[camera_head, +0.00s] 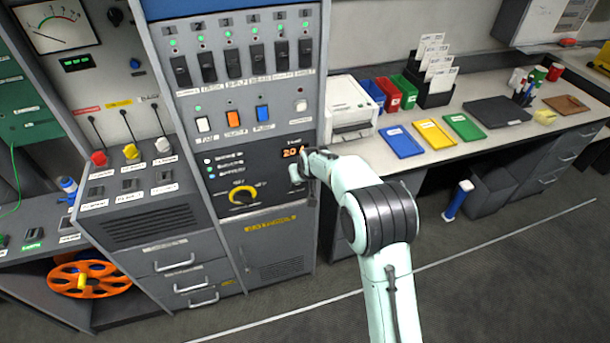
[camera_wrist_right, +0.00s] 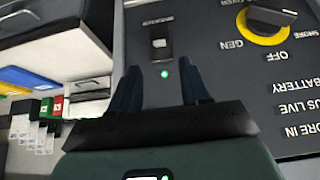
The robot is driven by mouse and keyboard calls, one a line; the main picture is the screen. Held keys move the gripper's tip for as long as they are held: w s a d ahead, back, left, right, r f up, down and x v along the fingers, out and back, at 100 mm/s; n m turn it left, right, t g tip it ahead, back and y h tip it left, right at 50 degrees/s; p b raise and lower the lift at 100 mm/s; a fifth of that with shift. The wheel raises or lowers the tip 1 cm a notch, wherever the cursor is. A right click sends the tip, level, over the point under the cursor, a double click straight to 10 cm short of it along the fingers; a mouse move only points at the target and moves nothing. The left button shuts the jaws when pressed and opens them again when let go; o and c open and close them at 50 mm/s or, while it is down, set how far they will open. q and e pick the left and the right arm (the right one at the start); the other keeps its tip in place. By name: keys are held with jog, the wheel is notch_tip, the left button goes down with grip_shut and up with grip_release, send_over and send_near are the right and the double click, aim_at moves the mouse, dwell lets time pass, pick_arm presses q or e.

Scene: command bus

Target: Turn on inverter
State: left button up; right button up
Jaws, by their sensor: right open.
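The inverter switch (camera_wrist_right: 160,43) is a small dark rocker with a pale end on the grey panel in the right wrist view. Its printed label there is upside down and hard to read. A small green light (camera_wrist_right: 165,74) beside it is lit. My right gripper (camera_wrist_right: 160,65) is open and empty, with one dark finger on each side of the light and the switch just beyond the fingertips. I cannot tell whether it touches the panel. In the head view my right arm reaches the panel below the orange display (camera_head: 291,152) and hides the switch. My left gripper is out of view.
A yellow-ringed rotary knob (camera_head: 243,194) sits left of my gripper on the panel; it also shows in the wrist view (camera_wrist_right: 268,22). A desk (camera_head: 470,95) with a printer (camera_head: 350,103) and trays stands right.

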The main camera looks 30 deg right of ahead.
jog(key=v, duration=0.5)
jog(key=shift+r, duration=0.1)
dwell(0.3)
jog(key=s+a+f+g+y, duration=0.1)
jog(key=s+a+f, duration=0.3)
jog(key=f, duration=0.5)
jog(key=s+a+f+g, duration=0.2)
jog(key=s+f, duration=0.5)
jog(key=f, duration=0.3)
jog(key=s+a+f+g+y, duration=0.1)
jog(key=s+a+f, duration=0.35)
jog(key=f, duration=0.45)
jog(key=s+a+f+g+y, duration=0.1)
jog(key=s+a+f, duration=0.1)
jog(key=s, duration=0.5)
jog(key=s+a+f+m+g+y, duration=0.1)
jog(key=s+a+f, duration=0.1)
jog(key=s+a, duration=0.3)
jog(key=s+a+f+g+y, duration=0.1)
jog(key=s+a+f, duration=0.2)
jog(key=s, duration=0.7)
jog(key=shift+a, duration=0.25)
